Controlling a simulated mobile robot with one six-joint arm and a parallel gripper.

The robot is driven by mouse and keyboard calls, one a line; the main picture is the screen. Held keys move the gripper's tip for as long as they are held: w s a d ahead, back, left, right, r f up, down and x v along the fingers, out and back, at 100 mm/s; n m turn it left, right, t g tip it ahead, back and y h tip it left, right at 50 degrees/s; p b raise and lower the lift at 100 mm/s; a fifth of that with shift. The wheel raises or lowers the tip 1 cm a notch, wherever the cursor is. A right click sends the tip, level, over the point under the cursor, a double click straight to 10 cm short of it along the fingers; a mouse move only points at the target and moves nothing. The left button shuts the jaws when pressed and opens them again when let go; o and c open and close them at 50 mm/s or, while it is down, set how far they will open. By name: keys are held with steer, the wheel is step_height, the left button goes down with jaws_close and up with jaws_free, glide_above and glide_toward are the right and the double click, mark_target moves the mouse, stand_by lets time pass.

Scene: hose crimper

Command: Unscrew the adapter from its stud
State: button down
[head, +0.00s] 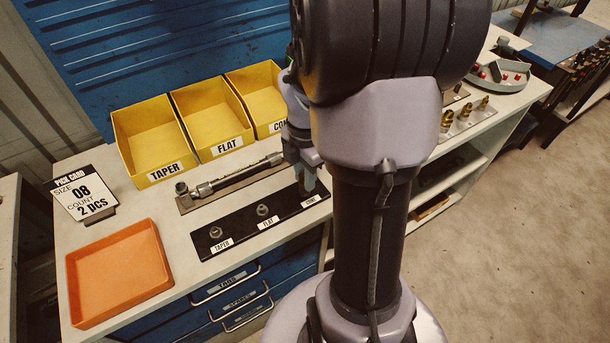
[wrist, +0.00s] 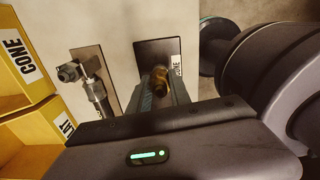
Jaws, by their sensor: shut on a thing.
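My gripper (head: 307,188) points down over the right end of the black stud strip (head: 240,234), by its last label. In the wrist view my gripper (wrist: 160,92) is shut on a brass adapter (wrist: 160,75), with a finger on each side of it. The adapter stands over the strip's end (wrist: 158,47). The stud under it is hidden, so I cannot tell how far it is threaded on. The TAPER stud (head: 215,232) and the FLAT stud (head: 262,209) stand bare on the strip.
A hose with metal fittings (head: 235,176) lies behind the strip. Yellow bins (head: 152,140) stand at the back. An orange tray (head: 118,272) and a pick card (head: 84,199) are at left. Brass fittings (head: 463,115) and a grey round tray (head: 512,84) are at right.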

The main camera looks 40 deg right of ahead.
steer(key=shift+r+p, duration=4.2)
steer(key=shift+p, duration=0.2)
steer(key=shift+f, duration=0.2)
